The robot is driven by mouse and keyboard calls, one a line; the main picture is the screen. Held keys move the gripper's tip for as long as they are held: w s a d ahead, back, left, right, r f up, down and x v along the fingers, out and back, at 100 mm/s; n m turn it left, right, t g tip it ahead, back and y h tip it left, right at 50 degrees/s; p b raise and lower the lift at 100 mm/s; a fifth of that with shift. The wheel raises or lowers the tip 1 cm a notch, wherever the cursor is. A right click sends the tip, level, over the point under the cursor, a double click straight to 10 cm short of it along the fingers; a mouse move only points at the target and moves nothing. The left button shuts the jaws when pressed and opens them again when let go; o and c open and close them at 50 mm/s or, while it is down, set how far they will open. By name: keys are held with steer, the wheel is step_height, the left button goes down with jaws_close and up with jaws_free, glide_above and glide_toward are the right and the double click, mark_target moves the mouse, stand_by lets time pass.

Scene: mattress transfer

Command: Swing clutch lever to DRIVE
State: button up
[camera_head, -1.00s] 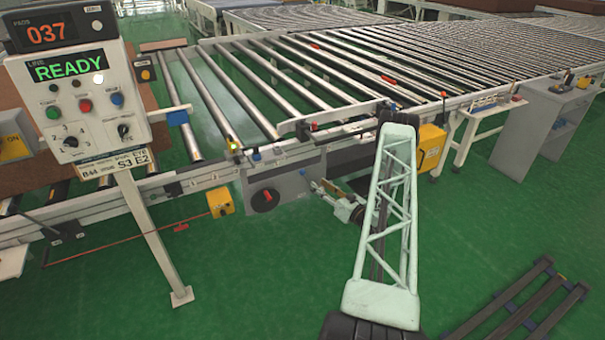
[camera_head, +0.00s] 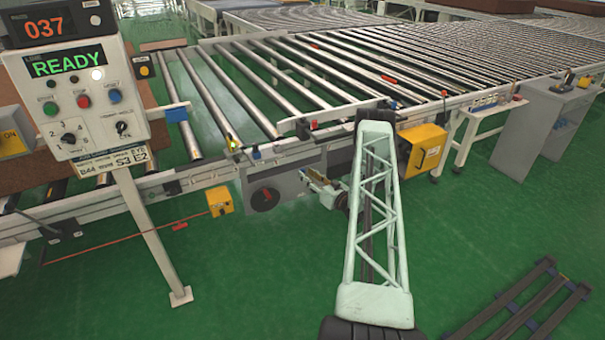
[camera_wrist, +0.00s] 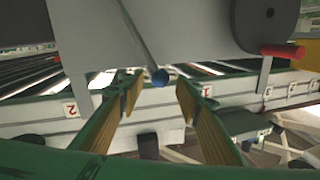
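My gripper (camera_head: 306,178) is in front of the box's right part, right of and below the knob. In the wrist view my gripper (camera_wrist: 160,88) is open. The knob appears between its two tan-padded fingers, touching neither; its depth is hard to tell. The lever's markings are not readable.
A black disc (camera_head: 264,200) with a red handle is on the box face; it also shows in the wrist view (camera_wrist: 264,20). A yellow box (camera_head: 219,201) hangs left, another yellow box (camera_head: 422,150) right. The roller conveyor (camera_head: 300,85) lies behind. A READY panel (camera_head: 75,95) stands left.

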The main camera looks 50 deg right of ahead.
steer(key=shift+b+x, duration=0.35)
steer(key=shift+x, duration=1.7)
steer(key=shift+c, duration=0.3)
jaws_close()
